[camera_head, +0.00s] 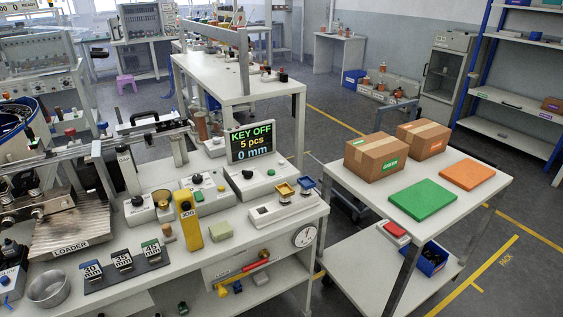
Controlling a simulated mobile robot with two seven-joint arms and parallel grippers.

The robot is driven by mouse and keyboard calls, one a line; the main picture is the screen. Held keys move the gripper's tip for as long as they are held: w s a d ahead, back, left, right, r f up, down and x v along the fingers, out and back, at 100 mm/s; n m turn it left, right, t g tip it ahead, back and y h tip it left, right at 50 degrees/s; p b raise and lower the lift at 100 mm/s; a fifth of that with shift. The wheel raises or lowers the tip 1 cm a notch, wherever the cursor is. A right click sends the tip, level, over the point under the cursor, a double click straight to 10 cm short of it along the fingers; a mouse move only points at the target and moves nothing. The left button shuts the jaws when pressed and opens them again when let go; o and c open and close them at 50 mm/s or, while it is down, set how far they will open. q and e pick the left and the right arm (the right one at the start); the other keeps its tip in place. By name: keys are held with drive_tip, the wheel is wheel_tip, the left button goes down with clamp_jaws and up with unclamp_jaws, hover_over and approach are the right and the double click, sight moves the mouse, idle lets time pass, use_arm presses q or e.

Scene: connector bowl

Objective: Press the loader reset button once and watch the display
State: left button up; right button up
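The display (251,141) stands upright at the back of the workbench and reads "KEY OFF", "5 pcs" and "0 mm". The loader (68,222) is a metal unit at the bench's left, with a "LOADER" label on its front edge. A small control box (10,270) with a dark knob and a blue part sits at the left picture edge, partly cut off. I cannot tell which control is the loader reset button. Neither of my grippers is in view.
A metal bowl (48,289), a dark strip of labelled blocks (124,261) and a yellow device (190,222) stand on the bench front. Grey knob boxes (255,181) stand before the display. A white cart (459,216) at right carries two cartons and green and orange panels.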

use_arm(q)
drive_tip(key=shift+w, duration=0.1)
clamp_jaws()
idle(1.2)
